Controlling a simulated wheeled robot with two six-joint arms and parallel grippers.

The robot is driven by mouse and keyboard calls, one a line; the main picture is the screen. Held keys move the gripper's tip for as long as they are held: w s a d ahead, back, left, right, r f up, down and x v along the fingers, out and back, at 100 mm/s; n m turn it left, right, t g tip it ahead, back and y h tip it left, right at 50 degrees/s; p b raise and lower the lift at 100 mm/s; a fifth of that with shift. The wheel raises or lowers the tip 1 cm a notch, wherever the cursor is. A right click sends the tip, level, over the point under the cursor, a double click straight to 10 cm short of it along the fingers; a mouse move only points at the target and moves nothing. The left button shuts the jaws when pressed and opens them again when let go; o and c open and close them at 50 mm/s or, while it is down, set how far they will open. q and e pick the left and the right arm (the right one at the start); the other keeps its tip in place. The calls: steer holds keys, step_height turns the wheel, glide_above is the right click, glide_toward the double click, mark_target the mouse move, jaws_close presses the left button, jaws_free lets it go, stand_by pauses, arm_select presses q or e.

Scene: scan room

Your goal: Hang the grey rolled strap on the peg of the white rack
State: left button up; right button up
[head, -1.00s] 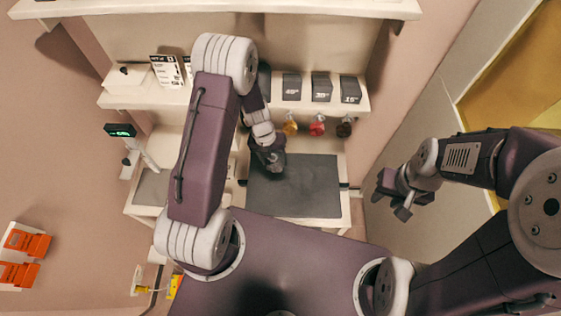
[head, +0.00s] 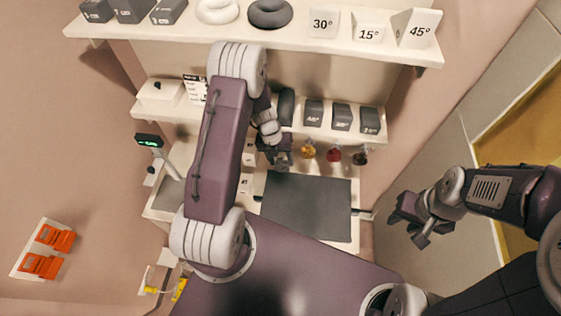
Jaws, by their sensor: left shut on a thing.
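My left gripper (head: 277,162) is shut in front of the white shelving, just above the back left of the dark mat. It holds a small dark thing that I take to be the grey rolled strap; the fingers and arm hide most of it. Yellow (head: 308,151), red (head: 333,155) and dark (head: 360,156) rolls hang in a row under the middle shelf, right of this gripper. The white rack (head: 300,130) seems to be there, under that shelf's edge. Its pegs are too small to make out. My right gripper (head: 408,232) is open and empty, off to the right.
The dark mat (head: 305,205) on the counter is bare. Dark blocks (head: 342,118) stand on the middle shelf. The top shelf (head: 290,42) carries rings and angle wedges (head: 368,28). A small green display (head: 148,140) stands at the left. Orange items (head: 50,250) are at the far left.

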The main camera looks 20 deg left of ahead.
arm_select(q)
steer(key=w+a+b, duration=0.1)
steer(key=w+b, duration=0.1)
steer(key=w, duration=0.5)
steer(key=shift+a+f, duration=0.3)
steer(key=shift+a, duration=0.1)
steer(key=shift+w+a+f, duration=0.15)
steer(key=shift+w+f, duration=0.4)
steer(key=shift+w, duration=0.1)
steer(key=o, duration=1.5)
steer(key=shift+c, duration=0.2)
